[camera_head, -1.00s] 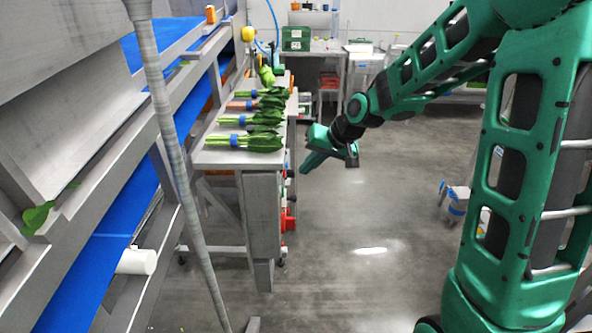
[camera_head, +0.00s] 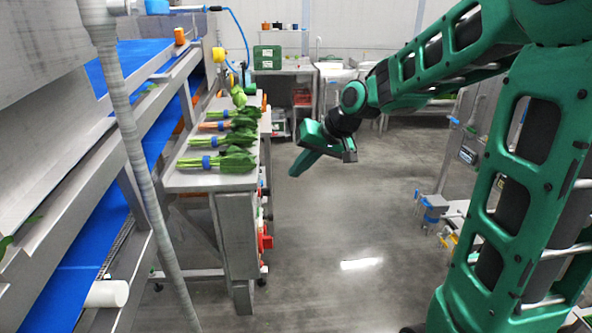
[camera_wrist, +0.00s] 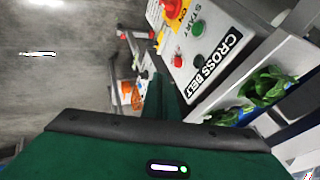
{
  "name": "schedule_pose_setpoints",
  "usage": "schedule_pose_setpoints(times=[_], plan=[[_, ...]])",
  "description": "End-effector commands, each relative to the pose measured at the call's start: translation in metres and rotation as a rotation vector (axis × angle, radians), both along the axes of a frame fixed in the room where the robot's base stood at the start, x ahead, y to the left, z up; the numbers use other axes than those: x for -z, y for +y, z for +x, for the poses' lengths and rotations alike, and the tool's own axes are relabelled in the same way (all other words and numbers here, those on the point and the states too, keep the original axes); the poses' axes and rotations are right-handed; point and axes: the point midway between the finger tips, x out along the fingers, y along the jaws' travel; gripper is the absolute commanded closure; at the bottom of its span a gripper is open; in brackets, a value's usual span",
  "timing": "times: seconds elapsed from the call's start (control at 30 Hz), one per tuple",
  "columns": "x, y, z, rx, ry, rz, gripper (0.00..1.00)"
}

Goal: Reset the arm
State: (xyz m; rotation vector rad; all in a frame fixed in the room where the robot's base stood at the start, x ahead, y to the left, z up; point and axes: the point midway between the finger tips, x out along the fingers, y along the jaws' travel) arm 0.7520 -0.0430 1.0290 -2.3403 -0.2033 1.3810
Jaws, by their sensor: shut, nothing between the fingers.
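My green arm reaches in from the right in the head view. My gripper (camera_head: 300,162) hangs over the open floor, to the right of the steel side table and apart from it. Its fingers are shut with nothing between them and point down and to the left. In the wrist view my gripper (camera_wrist: 160,97) shows as a green finger beyond the dark-edged palm.
Several bunches of greens (camera_head: 218,160) with blue bands lie on the steel table (camera_head: 215,183). A control panel (camera_wrist: 196,52) marked CROSS BELT has red buttons. A blue conveyor (camera_head: 88,262) runs at left. Floor (camera_head: 350,220) is clear right of the table.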

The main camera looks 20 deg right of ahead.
Motion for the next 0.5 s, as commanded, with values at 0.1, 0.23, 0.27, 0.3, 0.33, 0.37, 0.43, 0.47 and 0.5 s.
schedule_pose_setpoints(times=[0.1, 0.23, 0.27, 0.3, 0.33, 0.37, 0.43, 0.47, 0.5], plan=[[0.0, 0.0, 0.0, 0.0, 0.0, 0.0, 1.0], [0.0, 0.0, 0.0, 0.0, 0.0, 0.0, 1.0], [0.0, 0.0, 0.0, 0.0, 0.0, 0.0, 1.0], [0.0, 0.0, 0.0, 0.0, 0.0, 0.0, 1.0], [0.0, 0.0, 0.0, 0.0, 0.0, -0.001, 1.0], [0.0, -0.001, -0.001, 0.001, 0.002, -0.003, 1.0], [0.002, -0.006, -0.008, 0.01, 0.012, -0.017, 1.0], [0.003, -0.01, -0.013, 0.017, 0.022, -0.028, 1.0], [0.005, -0.018, -0.023, 0.029, 0.039, -0.048, 1.0]])
